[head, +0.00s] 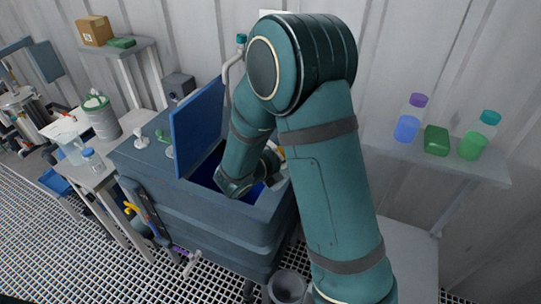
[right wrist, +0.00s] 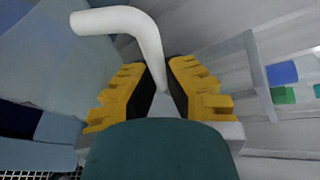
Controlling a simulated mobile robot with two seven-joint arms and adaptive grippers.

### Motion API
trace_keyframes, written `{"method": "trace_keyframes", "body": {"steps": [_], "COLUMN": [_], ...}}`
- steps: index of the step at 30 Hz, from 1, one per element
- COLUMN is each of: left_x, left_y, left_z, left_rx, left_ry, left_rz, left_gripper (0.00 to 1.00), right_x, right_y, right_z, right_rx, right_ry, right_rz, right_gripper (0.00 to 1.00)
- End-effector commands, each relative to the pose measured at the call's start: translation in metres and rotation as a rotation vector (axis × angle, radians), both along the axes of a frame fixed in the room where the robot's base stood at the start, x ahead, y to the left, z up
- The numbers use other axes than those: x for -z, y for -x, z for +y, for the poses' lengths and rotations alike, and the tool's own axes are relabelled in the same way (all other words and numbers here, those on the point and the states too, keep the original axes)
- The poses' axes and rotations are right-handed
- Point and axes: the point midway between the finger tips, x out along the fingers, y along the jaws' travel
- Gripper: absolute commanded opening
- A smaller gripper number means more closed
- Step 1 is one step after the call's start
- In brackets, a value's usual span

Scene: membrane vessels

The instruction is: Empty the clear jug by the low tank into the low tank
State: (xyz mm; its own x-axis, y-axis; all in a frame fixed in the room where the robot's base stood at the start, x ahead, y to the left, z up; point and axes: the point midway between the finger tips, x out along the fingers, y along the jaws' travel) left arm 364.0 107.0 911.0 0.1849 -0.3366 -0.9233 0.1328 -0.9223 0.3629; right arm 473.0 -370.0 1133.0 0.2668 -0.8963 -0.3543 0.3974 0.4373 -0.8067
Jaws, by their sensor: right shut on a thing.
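The low tank (head: 215,215) is a dark blue-grey tub in the middle of the head view, with its blue lid (head: 197,125) raised. My right gripper (head: 280,154) is over the tank opening, mostly hidden behind my own arm. In the right wrist view my right gripper (right wrist: 160,92) is shut with its yellow fingers around a white bent handle (right wrist: 150,42). A pale, see-through surface (right wrist: 40,65) beside the handle looks like the clear jug's wall. My arm hides that jug in the head view; its fill cannot be told. My left gripper is out of view.
A shelf (head: 490,168) at right holds coloured containers. A grey bucket (head: 288,287) stands in front of the tank.

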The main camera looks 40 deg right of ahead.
Motion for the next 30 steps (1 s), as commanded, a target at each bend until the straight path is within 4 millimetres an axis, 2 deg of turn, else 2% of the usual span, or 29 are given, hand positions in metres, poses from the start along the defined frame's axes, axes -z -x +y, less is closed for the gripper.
{"method": "trace_keyframes", "body": {"steps": [5,23,30], "left_x": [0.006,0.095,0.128], "left_y": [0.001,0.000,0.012], "left_z": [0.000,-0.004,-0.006], "left_rx": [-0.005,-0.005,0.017], "left_ry": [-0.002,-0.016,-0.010], "left_rz": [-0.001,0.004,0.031], "left_gripper": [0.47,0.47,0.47], "right_x": [0.002,0.031,0.040], "right_y": [0.003,-0.001,-0.002], "right_z": [-0.002,0.001,0.002], "right_rx": [0.000,-0.001,0.000], "right_ry": [-0.024,-0.266,-0.348], "right_rz": [-0.041,-0.453,-0.593], "right_gripper": [0.00,0.00,0.00]}}
